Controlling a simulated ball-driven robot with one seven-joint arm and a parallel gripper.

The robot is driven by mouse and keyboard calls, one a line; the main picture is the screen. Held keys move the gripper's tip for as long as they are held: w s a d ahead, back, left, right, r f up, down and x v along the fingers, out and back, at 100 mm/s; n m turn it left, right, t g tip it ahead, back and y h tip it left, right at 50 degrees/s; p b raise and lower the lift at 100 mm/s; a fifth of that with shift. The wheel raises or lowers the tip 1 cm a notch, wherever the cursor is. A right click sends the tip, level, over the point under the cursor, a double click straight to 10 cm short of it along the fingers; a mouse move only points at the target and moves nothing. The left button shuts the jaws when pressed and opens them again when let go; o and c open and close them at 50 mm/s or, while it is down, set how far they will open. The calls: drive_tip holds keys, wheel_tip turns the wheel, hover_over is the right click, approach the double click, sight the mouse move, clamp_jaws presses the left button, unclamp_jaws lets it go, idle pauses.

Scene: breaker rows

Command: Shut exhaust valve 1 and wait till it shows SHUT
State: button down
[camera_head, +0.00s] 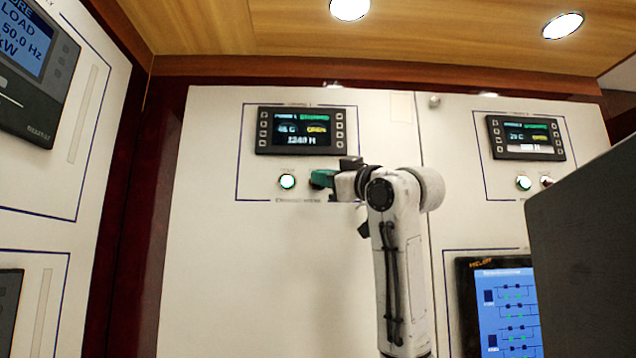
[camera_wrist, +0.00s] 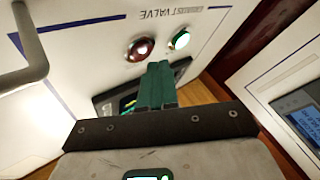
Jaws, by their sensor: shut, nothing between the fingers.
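The exhaust valve panel on the white cabinet has a small display (camera_head: 301,130); its yellow word seems to read OPEN, though the text is blurred. Below it a green button (camera_head: 287,181) is lit. In the wrist view, the picture is upside down and shows this green button (camera_wrist: 180,40) beside a dark red button (camera_wrist: 140,48), near a label reading VALVE. My gripper (camera_head: 316,180) is shut and empty, with its green fingers just right of the green button in the head view, hiding the red one. In the wrist view the fingertips (camera_wrist: 160,66) are close to the red button; contact cannot be told.
A second display (camera_head: 526,137) with its own lit button (camera_head: 523,183) is on the cabinet to the right. A grey handle (camera_wrist: 30,45) stands out from the panel in the wrist view. A large touchscreen (camera_head: 507,310) is low at right.

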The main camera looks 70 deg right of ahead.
drive_tip(key=shift+d, duration=0.15)
drive_tip(key=shift+w+d, duration=0.15)
drive_tip(key=shift+d, duration=0.05)
drive_tip(key=shift+w+d, duration=0.15)
drive_tip(key=shift+d, duration=0.25)
idle(0.7)
drive_tip(key=shift+a, duration=0.2)
drive_tip(key=shift+s+a+b, duration=0.3)
drive_tip(key=shift+s+a, duration=0.05)
drive_tip(key=shift+a, duration=0.25)
drive_tip(key=a, duration=0.1)
drive_tip(key=s+a+b, duration=0.1)
drive_tip(key=a, duration=0.1)
drive_tip(key=s+a, duration=0.1)
drive_tip(key=shift+a+b, duration=0.3)
drive_tip(key=shift+b, duration=0.1)
drive_tip(key=shift+w, duration=0.1)
idle(0.9)
